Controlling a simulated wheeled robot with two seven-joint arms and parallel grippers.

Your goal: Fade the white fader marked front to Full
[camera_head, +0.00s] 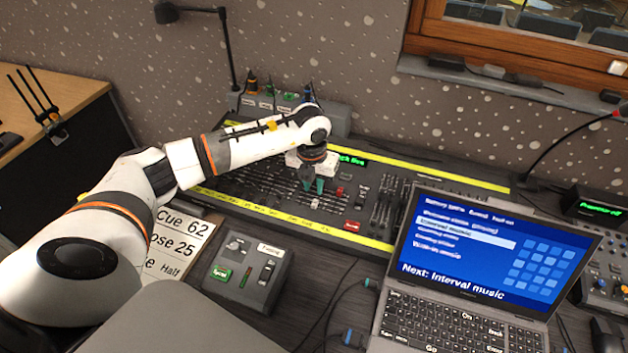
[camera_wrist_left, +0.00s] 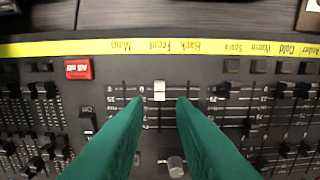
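The white fader (camera_wrist_left: 159,90) marked Front sits near the yellow label strip (camera_wrist_left: 225,48), at the near end of its slot, beside what looks like the 0 mark. In the head view it is a small light cap (camera_head: 315,204) on the lighting desk (camera_head: 235,180). My left gripper (camera_head: 314,188) points down over the desk. In the left wrist view its teal fingers (camera_wrist_left: 160,103) are apart, one on each side of the Front slot, with the white cap between and just beyond their tips. I cannot see contact. The fingers partly cover the neighbouring slots. My right gripper is out of view.
A red All off button (camera_wrist_left: 78,69) lies beside the Main slot. Several black faders (camera_wrist_left: 230,88) stand on both sides. A grey knob (camera_wrist_left: 175,166) shows between the fingers. A laptop (camera_head: 485,250) stands right of the desk; a small control box (camera_head: 248,270) sits in front.

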